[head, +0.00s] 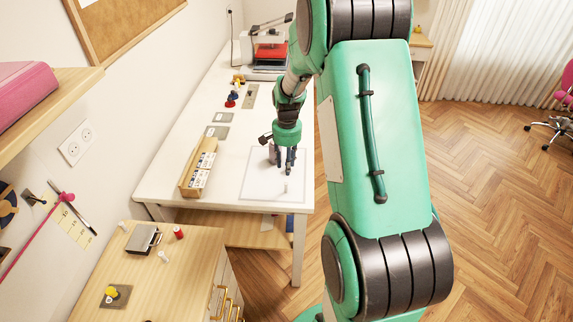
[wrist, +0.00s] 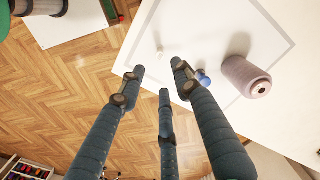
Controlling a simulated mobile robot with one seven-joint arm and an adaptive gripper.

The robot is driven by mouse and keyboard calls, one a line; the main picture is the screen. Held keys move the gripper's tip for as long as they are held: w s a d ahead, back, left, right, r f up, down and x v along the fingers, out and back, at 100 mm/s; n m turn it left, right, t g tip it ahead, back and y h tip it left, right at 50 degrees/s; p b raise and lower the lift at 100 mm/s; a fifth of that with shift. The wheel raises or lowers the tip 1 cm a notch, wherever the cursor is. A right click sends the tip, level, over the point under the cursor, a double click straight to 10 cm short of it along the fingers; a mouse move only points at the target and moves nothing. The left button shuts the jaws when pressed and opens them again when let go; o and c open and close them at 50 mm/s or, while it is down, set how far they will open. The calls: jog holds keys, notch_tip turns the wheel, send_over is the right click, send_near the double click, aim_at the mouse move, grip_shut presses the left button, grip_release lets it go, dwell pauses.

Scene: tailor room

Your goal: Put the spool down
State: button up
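The same bordered square (head: 255,190) shows in the head view under my gripper (head: 284,168). In the wrist view my gripper (wrist: 160,82) has its three dark fingers spread, with nothing between them. The spool is to the right of the fingers and apart from them. A small blue thing (wrist: 203,78), partly hidden by the right finger, lies between that finger and the spool.
A wooden box (head: 188,181) with pale packets stands left of the square. Small coloured spools (head: 232,100) stand farther back, before a machine (head: 268,58). A lower wooden cabinet (head: 190,285) holds a red spool (head: 179,232) and other small things. The table's right edge is close to my gripper.

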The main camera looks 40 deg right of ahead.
jog(key=s+a+r+n+t, duration=0.1)
jog(key=s+a+r+n, duration=0.2)
jog(key=a+r, duration=0.65)
jog(key=s+a+r+n+t, duration=0.1)
jog(key=s+a+r+n, duration=0.2)
jog(key=a+r, duration=0.65)
jog(key=s+a+r+n+t, duration=0.1)
jog(key=s+a+r+n, duration=0.1)
jog(key=s, duration=0.4)
jog(key=s+a+r+n+t, duration=0.1)
jog(key=s+a+r+n, duration=0.1)
jog(key=s+a+r, duration=0.2)
jog(key=s+a+r+n+t, duration=0.1)
jog(key=s+a+r+n, duration=0.1)
jog(key=s+a, duration=0.4)
jog(key=s+r, duration=0.1)
jog(key=s, duration=0.1)
jog(key=shift+s+a, duration=0.3)
jog(key=shift+s, duration=0.1)
jog(key=shift+f+b, duration=0.6)
jog(key=shift+f, duration=0.05)
